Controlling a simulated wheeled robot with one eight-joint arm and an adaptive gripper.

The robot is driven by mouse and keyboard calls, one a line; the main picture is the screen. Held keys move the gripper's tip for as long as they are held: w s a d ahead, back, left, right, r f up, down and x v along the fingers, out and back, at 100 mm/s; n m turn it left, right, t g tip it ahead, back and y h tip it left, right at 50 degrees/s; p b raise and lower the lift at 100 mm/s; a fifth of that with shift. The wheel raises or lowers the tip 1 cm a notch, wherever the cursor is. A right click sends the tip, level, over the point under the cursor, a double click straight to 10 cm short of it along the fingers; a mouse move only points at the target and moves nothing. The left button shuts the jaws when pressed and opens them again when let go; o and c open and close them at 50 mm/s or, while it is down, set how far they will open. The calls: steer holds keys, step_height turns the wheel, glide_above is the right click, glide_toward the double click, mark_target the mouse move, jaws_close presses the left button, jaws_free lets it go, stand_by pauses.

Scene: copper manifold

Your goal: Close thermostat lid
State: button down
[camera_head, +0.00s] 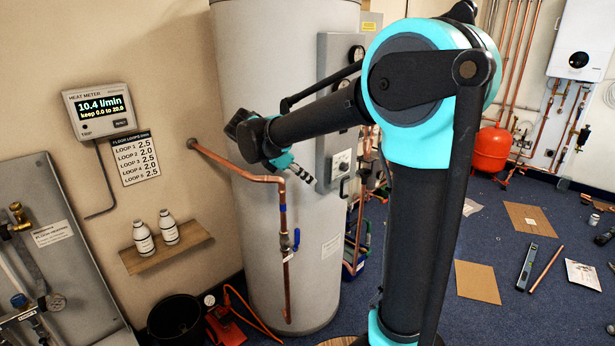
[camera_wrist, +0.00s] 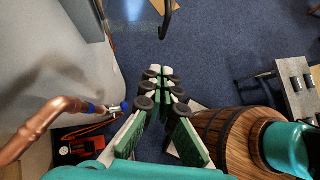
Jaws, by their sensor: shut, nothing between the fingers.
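A tall grey panel (camera_head: 331,70) is on the front of the pale cylinder. My gripper (camera_head: 305,178) is in front of the cylinder, left of the dial box, pointing down and right. In the wrist view my gripper (camera_wrist: 163,75) is shut and empty, with blue floor beyond its tips. A dark bent bar (camera_wrist: 166,20) shows ahead.
A copper pipe (camera_head: 240,170) with a blue-handled valve (camera_head: 296,238) runs down the cylinder, left of and below my gripper. A wooden barrel (camera_wrist: 222,135) stands right in the wrist view. A shelf with two white bottles (camera_head: 168,250) is on the left wall. Cardboard pieces lie on the floor.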

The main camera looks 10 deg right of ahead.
steer(key=w+d+f, duration=0.2)
steer(key=d+f, duration=0.2)
steer(key=d, duration=0.4)
steer(key=shift+w+f, duration=0.25)
steer(key=shift+f, duration=0.05)
steer(key=shift+d, duration=0.1)
steer(key=w+d+n+t+y, duration=0.1)
steer(key=d+n+t+y, duration=0.25)
steer(key=d+n, duration=0.4)
steer(key=w+d+m, duration=0.1)
steer(key=w+d, duration=0.8)
steer(key=w, duration=0.4)
steer(key=shift+w+h, duration=0.35)
